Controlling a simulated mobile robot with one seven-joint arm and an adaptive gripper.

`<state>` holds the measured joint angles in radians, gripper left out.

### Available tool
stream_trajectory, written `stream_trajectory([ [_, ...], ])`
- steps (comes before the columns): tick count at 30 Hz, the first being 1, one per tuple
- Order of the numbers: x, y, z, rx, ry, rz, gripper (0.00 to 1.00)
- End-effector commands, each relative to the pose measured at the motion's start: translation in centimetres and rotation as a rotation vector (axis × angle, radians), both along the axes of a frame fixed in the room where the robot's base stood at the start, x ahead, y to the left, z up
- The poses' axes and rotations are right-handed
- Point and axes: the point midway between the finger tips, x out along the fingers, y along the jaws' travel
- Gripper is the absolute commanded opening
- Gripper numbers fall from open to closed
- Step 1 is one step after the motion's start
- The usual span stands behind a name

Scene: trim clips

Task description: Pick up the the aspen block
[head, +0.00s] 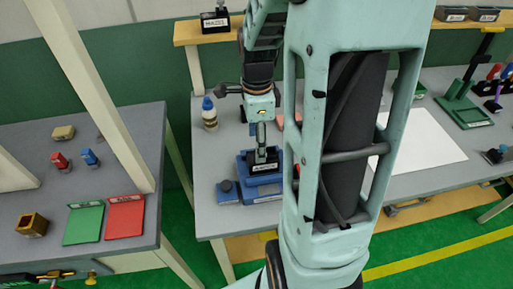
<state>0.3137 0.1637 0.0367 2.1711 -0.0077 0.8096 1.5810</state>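A dark block with a white label (264,167), seemingly reading "ASPEN", sits on a blue stand (265,188) near the left end of the middle table. A grey upright piece rises above the block; I cannot tell whether it is the block's handle or part of my gripper. My gripper (261,122) points down right above the block. Its fingers are too small and too covered to tell whether they are open or shut, or whether they touch the block.
A small blue box with a dark knob (228,190) is beside the stand. A white sheet (425,143) lies at right, partly behind my arm. Another labelled dark block (215,20) is on the shelf.

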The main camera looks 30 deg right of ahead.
Motion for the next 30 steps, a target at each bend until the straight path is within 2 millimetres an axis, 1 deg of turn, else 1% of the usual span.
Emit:
stream_trajectory([
  [5, 0.0, 0.0, -1.2, 0.0, 0.001, 0.001, 0.61],
  [8, -0.1, 0.0, -2.3, 0.002, 0.003, 0.002, 0.61],
  [12, -0.1, 0.0, -4.3, 0.001, 0.003, 0.002, 0.61],
  [15, 0.0, 0.0, -5.4, 0.0, 0.001, 0.001, 0.61],
  [19, 0.0, 0.0, -5.9, -0.001, -0.002, 0.002, 0.61],
  [25, 0.0, 0.0, -5.9, -0.001, -0.003, 0.002, 0.61],
  [30, 0.0, 0.0, -5.9, -0.001, -0.003, 0.002, 0.42],
])
